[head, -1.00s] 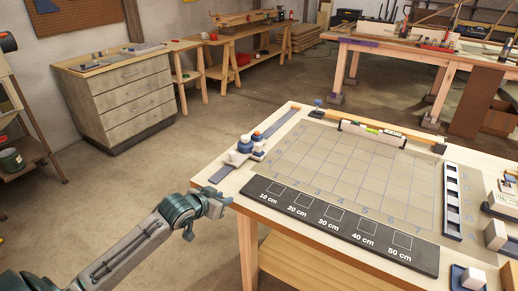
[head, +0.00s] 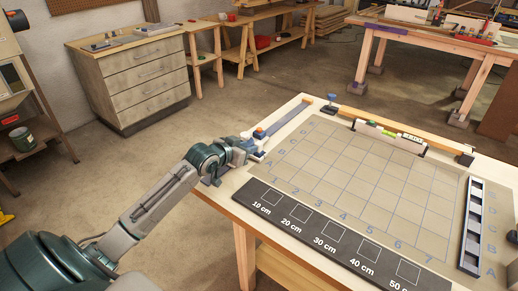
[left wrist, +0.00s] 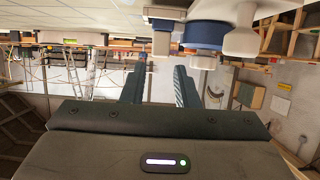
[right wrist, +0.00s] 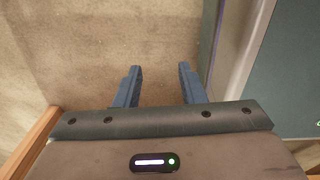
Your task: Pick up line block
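A small group of white and blue pieces (head: 259,134) stands at the table's left edge, partly hidden behind my left gripper (head: 259,154). I cannot tell for certain which piece is the line block. In the left wrist view, where the table is at the top, a white block (left wrist: 162,42) shows just beyond the fingertips of the left gripper (left wrist: 159,72). A blue round piece (left wrist: 204,35) and a white knob-shaped piece (left wrist: 241,40) are to its right. The left gripper is open and empty. My right gripper (right wrist: 160,72) is open and empty above the floor.
The table carries a grid board (head: 375,180), a black strip with cm marks (head: 315,236), a level (head: 390,135) at the back and a slotted dark rack (head: 472,225) at the right. A drawer cabinet (head: 135,82) stands back left. The grid's middle is clear.

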